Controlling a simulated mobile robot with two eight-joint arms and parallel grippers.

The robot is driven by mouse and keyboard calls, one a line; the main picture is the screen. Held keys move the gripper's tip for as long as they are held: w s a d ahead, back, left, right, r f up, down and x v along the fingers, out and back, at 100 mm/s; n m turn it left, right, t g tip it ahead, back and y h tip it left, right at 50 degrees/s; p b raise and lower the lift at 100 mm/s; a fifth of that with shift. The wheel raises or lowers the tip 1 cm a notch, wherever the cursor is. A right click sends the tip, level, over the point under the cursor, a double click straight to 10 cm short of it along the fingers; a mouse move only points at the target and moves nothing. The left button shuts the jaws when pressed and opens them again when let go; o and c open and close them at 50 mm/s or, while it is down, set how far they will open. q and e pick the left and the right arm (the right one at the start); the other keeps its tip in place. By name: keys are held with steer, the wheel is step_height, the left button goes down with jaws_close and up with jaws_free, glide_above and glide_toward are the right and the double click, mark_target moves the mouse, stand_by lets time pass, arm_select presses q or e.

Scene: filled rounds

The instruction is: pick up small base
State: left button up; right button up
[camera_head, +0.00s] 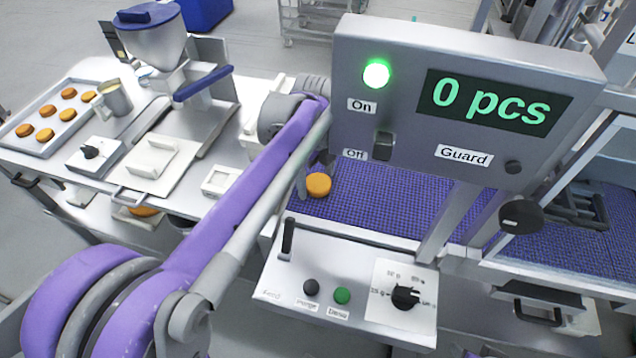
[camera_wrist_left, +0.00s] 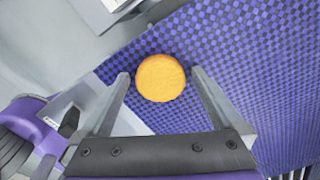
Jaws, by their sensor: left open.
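The small base, a round orange-brown disc (camera_head: 318,184), lies flat on the purple checked belt (camera_head: 385,200). In the left wrist view the disc (camera_wrist_left: 160,78) lies between the two fingertips of my left gripper (camera_wrist_left: 158,78), with a gap visible on each side. My left gripper is open and holds nothing. In the head view the gripper is mostly hidden behind my purple arm, with a finger showing just left of the disc. My right gripper is not in view.
A control box with a green light and a "0 pcs" display (camera_head: 490,103) stands over the belt. A panel with a lever and knob (camera_head: 345,295) is in front. A tray of several similar rounds (camera_head: 32,146) and a hopper machine (camera_head: 150,40) are on the left table.

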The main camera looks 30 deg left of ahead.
arm_select(q)
steer(key=c, duration=0.8)
